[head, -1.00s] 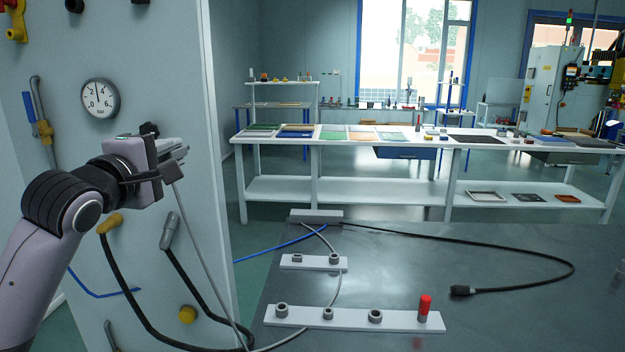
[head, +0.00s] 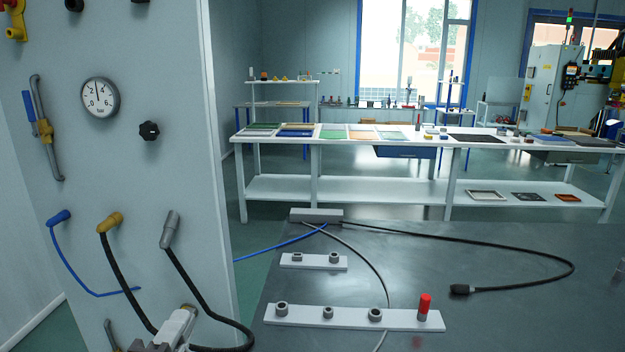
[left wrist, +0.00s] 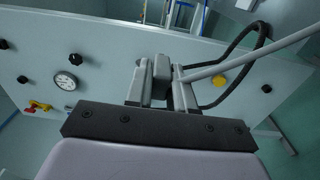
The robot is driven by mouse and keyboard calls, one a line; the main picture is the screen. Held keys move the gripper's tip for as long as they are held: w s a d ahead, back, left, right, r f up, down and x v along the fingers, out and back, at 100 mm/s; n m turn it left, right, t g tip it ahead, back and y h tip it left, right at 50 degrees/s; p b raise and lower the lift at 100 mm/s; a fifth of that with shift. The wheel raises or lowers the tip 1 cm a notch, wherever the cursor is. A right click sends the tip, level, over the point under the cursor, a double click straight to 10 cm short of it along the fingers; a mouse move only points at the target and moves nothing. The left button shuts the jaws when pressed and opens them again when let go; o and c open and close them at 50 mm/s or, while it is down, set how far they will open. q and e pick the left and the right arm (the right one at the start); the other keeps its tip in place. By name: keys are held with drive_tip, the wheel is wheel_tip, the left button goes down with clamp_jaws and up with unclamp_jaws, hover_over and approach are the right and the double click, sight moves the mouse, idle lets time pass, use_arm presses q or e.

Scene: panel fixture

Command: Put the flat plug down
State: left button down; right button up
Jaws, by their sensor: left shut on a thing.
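My left gripper (head: 184,318) is at the bottom left of the head view, low in front of the panel. In the left wrist view, the left gripper (left wrist: 160,85) is shut on a small grey plug (left wrist: 161,68), which I take for the flat plug. Its fingers hide much of the plug's shape. A thick grey cable (left wrist: 240,60) runs from beside the fingers to the upper right. In the head view the grey cable (head: 371,262) crosses the tabletop (head: 500,325) and leaves at the bottom edge. My right gripper is not in view.
Two pale socket strips, the rear one (head: 292,263) and the front one (head: 400,318), lie on the table; a red cylinder (head: 425,305) stands on the front one. A black plug (head: 461,290) lies right of them. Hoses (head: 190,270) hang from the panel (head: 175,60). The table's right side is largely clear.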

use_arm(q)
drive_tip(key=s+f+y, duration=0.1)
drive_tip(key=s+f, duration=0.3)
drive_tip(key=s, duration=0.2)
drive_tip(key=shift+n+y, duration=0.3)
drive_tip(key=shift+n, duration=0.2)
drive_tip(key=w+r, duration=0.1)
drive_tip(key=r, duration=0.3)
drive_tip(key=w+r, duration=0.2)
drive_tip(key=r, duration=0.2)
drive_tip(key=w+a+r, duration=0.1)
drive_tip(key=w+r, duration=0.1)
drive_tip(key=r, duration=0.2)
drive_tip(key=shift+a+r, duration=0.1)
drive_tip(key=shift+r, duration=0.15)
drive_tip(key=shift+w+r, duration=0.1)
drive_tip(key=shift+r, duration=0.35)
drive_tip(key=s+f, duration=0.5)
drive_tip(key=f, duration=0.8)
drive_tip(key=shift+f, duration=0.2)
drive_tip(key=shift+d, duration=0.25)
